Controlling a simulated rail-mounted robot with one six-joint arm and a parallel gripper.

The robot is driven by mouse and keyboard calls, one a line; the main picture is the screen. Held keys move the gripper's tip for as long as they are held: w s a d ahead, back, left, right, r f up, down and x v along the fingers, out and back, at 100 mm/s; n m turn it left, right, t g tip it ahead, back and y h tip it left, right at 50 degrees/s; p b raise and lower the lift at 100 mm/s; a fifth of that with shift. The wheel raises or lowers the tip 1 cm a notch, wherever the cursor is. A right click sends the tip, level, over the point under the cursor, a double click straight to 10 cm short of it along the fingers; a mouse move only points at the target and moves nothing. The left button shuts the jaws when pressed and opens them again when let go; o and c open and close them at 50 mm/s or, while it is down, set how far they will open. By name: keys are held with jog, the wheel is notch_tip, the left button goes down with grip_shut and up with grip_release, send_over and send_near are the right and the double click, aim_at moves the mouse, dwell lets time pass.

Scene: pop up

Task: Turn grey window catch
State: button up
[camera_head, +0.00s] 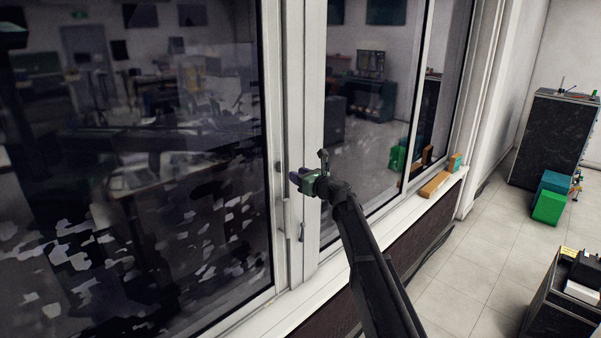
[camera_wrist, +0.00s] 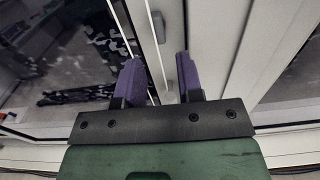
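A small grey catch (camera_wrist: 158,27) shows on the pale window frame in the wrist view, beyond and above the gap between my fingertips. In the head view a small grey catch (camera_head: 301,232) sits on the window post, below my gripper; I cannot tell whether it is the same one. My gripper (camera_head: 294,178) is in front of the post. In the wrist view its two purple fingers (camera_wrist: 157,62) are spread apart with nothing held between them. They look clear of the catch, but the exact distance cannot be told.
The window sill (camera_head: 335,285) runs below the post, with an orange-brown block (camera_head: 435,184) on it to the right. Large glass panes flank the post. A dark cabinet (camera_head: 556,140) and a green box (camera_head: 548,207) stand at the right; the floor between is clear.

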aim_at(282, 168)
jog(key=x, duration=0.8)
jog(key=shift+s, duration=0.1)
jog(key=c, duration=0.6)
jog(key=shift+o, duration=0.2)
jog(key=n, duration=1.7)
jog(key=o, duration=0.8)
jog(key=shift+n, duration=0.4)
